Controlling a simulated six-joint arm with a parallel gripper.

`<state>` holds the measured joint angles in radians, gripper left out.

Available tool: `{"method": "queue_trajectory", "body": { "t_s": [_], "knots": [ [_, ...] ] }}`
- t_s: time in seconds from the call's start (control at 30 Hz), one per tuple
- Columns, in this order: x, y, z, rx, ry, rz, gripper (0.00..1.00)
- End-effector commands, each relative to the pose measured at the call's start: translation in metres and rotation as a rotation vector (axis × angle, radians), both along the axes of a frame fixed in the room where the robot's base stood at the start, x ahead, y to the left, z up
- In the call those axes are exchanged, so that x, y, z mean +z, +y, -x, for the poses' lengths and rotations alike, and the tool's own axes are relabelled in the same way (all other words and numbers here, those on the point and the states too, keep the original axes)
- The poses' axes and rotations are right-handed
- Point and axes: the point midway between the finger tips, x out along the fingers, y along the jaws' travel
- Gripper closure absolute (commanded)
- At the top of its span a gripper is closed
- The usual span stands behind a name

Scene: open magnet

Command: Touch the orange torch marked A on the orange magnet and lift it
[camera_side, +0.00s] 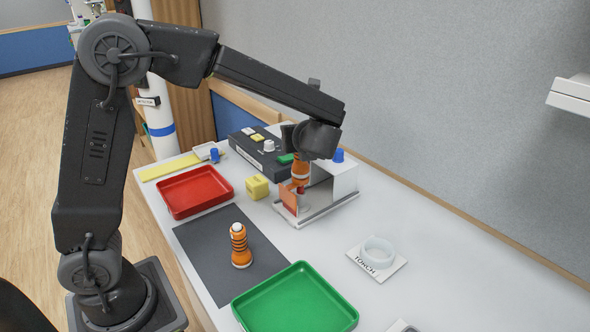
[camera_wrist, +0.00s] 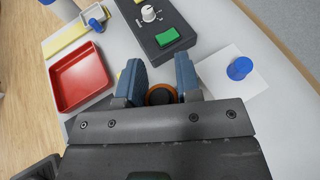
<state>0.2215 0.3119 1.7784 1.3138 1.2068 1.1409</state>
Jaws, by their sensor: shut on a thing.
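My gripper (camera_side: 300,158) points down at the back of the table and is shut on an orange torch (camera_side: 299,174). In the wrist view the torch's round dark end with an orange rim (camera_wrist: 160,94) sits between my two blue-grey fingers (camera_wrist: 158,82). Its lower end is over a metal-edged stand (camera_side: 316,213), close to an upright orange plate (camera_side: 288,199); I cannot tell whether they touch. A second orange torch with dark bands and a pale top (camera_side: 240,246) stands upright on the dark mat (camera_side: 200,237). No letter is readable on either torch.
A black control box (camera_side: 262,150) with a green button (camera_wrist: 169,37) stands behind. A white block with a blue knob (camera_side: 338,155) is right of my gripper. A yellow cube (camera_side: 257,187), red tray (camera_side: 165,199), green tray (camera_side: 265,316) and ring holder marked TORCH (camera_side: 391,264) surround it.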

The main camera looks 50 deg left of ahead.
Motion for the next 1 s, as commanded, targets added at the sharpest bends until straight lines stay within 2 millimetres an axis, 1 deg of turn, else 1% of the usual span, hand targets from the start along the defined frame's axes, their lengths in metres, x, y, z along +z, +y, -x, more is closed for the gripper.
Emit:
{"method": "queue_trajectory", "body": {
  "t_s": [0.73,1.0],
  "knots": [
    [0.001,0.000,0.000,0.000,-0.001,-0.001,1.00],
    [0.012,0.000,0.000,-0.001,-0.004,0.000,1.00]
  ]
}}
